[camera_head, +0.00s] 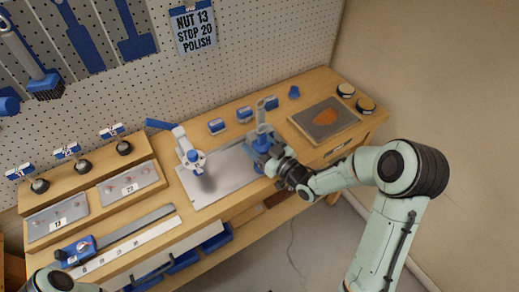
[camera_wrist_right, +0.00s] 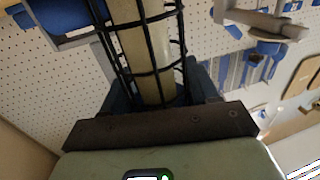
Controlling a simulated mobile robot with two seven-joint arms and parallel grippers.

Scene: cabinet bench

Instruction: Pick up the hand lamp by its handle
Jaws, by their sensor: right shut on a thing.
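The hand lamp shows in the right wrist view as a pale tube inside a black wire cage (camera_wrist_right: 150,50). It runs up from between the dark fingers of my right gripper (camera_wrist_right: 160,88), which is shut on it. The handle cannot be made out there. In the head view my right gripper (camera_head: 264,146) is at the right end of the grey plate, close above the bench. My left gripper is out of view; only part of my left arm shows at the bottom left.
A grey clamp-like fixture with a blue lever (camera_head: 186,146) stands left of my right gripper, on the grey plate (camera_head: 222,178). Small blue parts (camera_head: 216,126) stand behind the plate. A pegboard (camera_head: 245,60) backs the bench.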

